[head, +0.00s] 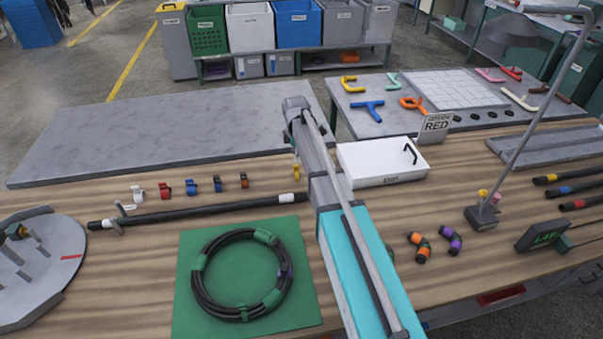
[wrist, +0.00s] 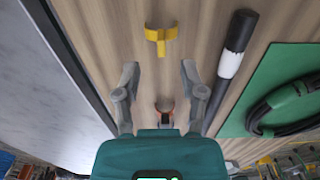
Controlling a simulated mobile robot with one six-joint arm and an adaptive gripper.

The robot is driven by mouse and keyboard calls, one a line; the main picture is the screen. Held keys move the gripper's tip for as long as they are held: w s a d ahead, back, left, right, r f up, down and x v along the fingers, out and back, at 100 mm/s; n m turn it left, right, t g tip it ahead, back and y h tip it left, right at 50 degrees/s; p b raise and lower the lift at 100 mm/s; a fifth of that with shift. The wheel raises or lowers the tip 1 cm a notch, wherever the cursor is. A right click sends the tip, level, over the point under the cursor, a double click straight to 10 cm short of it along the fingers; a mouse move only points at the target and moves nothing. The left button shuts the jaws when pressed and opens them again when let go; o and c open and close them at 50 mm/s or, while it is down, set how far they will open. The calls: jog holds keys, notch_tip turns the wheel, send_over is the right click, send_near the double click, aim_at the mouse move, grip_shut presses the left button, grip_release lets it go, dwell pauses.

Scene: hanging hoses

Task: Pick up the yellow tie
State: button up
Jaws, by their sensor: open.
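The yellow tie (wrist: 161,38) is a small yellow clip with a short stem, on the wooden table just beyond my fingertips in the wrist view. In the head view a small part of the yellow tie (head: 296,171) shows at the left edge of my arm. My gripper (wrist: 159,68) is open above the table, its two fingers spread and empty. The yellow tie lies ahead of the gap between them, not touched. An orange tie (wrist: 164,104) shows lower down between the fingers, near the palm.
A black hose with a white band (wrist: 229,65) lies right of my gripper, beside a green mat (wrist: 258,85) with a coiled hose. White, red and blue ties (head: 164,190) stand in a row to the left. A white box (head: 383,161) stands right of my arm.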

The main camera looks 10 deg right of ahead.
aim_at(296, 166)
dwell(0.4)
jog(key=shift+f+b, duration=2.6)
jog(key=shift+f, duration=0.05)
grip_shut()
